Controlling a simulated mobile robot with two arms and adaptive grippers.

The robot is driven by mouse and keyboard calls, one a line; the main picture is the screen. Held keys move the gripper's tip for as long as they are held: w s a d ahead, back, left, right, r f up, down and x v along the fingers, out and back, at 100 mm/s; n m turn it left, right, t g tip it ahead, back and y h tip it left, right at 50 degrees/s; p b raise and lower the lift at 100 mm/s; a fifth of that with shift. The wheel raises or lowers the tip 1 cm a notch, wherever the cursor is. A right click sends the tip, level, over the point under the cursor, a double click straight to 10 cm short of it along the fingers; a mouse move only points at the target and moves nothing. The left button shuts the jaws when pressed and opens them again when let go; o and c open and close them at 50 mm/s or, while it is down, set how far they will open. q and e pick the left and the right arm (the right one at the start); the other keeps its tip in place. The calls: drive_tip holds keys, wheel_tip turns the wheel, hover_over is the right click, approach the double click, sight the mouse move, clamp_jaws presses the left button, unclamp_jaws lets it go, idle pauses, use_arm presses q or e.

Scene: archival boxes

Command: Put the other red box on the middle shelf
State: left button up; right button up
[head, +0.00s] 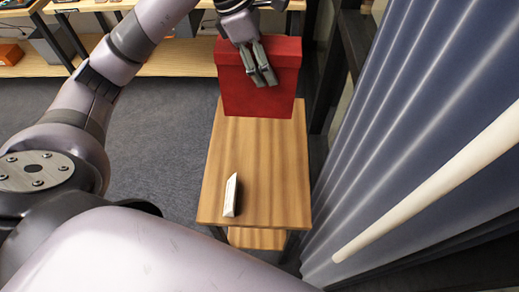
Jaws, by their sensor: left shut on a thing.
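A red box (238,97) with a lid stands upright at the far end of a narrow wooden table (255,150). My left gripper (264,78) comes down from above and is shut on the near side of the box, its fingers pointing toward me. The picture does not show clearly whether the box rests on the table or is slightly above it. A wooden shelf unit stands at the back, with a lower board (150,62) in view and a higher board cut off by the top edge. My right gripper is not in view.
A small white object (231,195) lies on the near part of the table. An orange box (10,54) and a grey box (48,45) sit at the back left. A blue corrugated surface (420,110) with a pale pole (440,190) closes off the right. Grey floor (150,150) is open left of the table.

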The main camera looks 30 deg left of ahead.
sight(263, 111)
use_arm(q)
wheel_tip(263, 111, down, 15)
drive_tip(key=p, duration=0.2)
drive_tip(key=shift+a+p, duration=0.15)
drive_tip(key=shift+p, duration=0.2)
wheel_tip(263, 111, down, 5)
drive_tip(key=o, duration=1.6)
drive_tip(key=shift+r+p, duration=0.1)
drive_tip(key=shift+p, duration=0.3)
